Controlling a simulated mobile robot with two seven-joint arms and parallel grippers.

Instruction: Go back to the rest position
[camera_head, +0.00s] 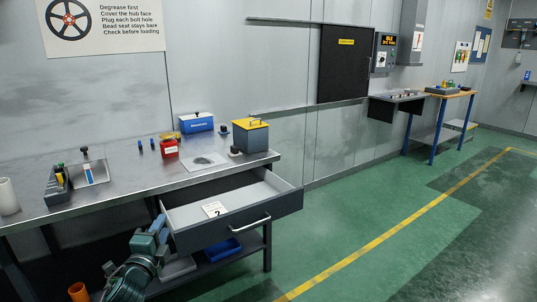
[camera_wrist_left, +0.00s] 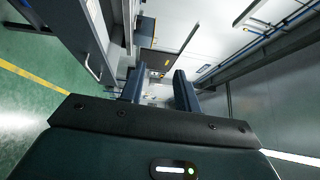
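My left gripper (camera_head: 160,228) shows at the lower left of the head view, in front of the open drawer's left end. In the left wrist view its two fingers (camera_wrist_left: 158,88) stand apart with nothing between them, so it is open and empty. The pulled-out drawer (camera_head: 285,205) hangs under the metal workbench (camera_head: 120,187). It holds a white card marked 2 (camera_head: 214,209); the rest of its visible floor is bare. I cannot tell whether the gripper touches the drawer. My right gripper is in neither view.
A blue tray (camera_head: 222,250) lies on the lower shelf. Green floor right of the drawer is clear.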

